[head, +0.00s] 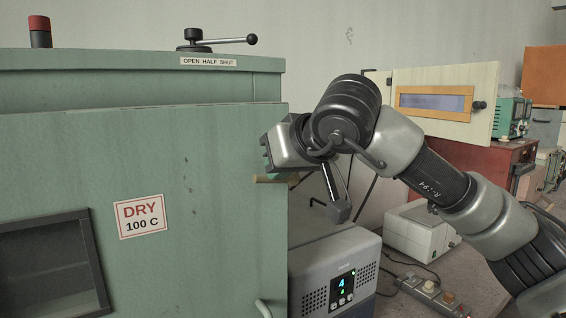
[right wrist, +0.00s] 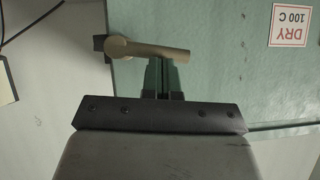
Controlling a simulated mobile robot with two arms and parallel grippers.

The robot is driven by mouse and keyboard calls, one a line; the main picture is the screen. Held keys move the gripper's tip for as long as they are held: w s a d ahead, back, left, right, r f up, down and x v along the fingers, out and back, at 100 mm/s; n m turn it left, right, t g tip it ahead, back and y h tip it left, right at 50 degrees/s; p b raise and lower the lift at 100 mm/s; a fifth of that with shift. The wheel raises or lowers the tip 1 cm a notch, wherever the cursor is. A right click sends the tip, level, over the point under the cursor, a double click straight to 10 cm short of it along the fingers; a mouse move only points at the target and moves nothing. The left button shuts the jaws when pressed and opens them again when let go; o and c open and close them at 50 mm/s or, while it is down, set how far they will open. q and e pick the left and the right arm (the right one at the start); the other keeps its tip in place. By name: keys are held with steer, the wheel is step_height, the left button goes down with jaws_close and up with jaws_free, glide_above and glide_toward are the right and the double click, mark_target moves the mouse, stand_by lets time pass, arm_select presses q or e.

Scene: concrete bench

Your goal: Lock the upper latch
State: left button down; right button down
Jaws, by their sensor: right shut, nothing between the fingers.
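The green oven cabinet door (head: 190,190) carries a DRY 100 C label (head: 140,216). The upper latch, a tan lever (head: 270,179), lies roughly level at the door's right edge; it also shows in the right wrist view (right wrist: 140,49), where the picture is upside down. Its round pivot end is beside the door edge and its bar reaches over the door face. My right gripper (right wrist: 162,66) is shut and empty, with its fingertips right at the bar; I cannot tell whether they touch. My left gripper is not in view.
A pale lower handle (head: 263,308) sits below on the same edge. A grey box with a display (head: 340,280) stands right of the cabinet, close under my right arm. A power strip (head: 430,292) lies right.

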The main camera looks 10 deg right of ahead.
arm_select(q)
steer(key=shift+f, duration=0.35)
arm_select(e)
steer(key=shift+a+f, duration=0.2)
steer(key=shift+f, duration=0.1)
arm_select(q)
steer(key=shift+b, duration=0.3)
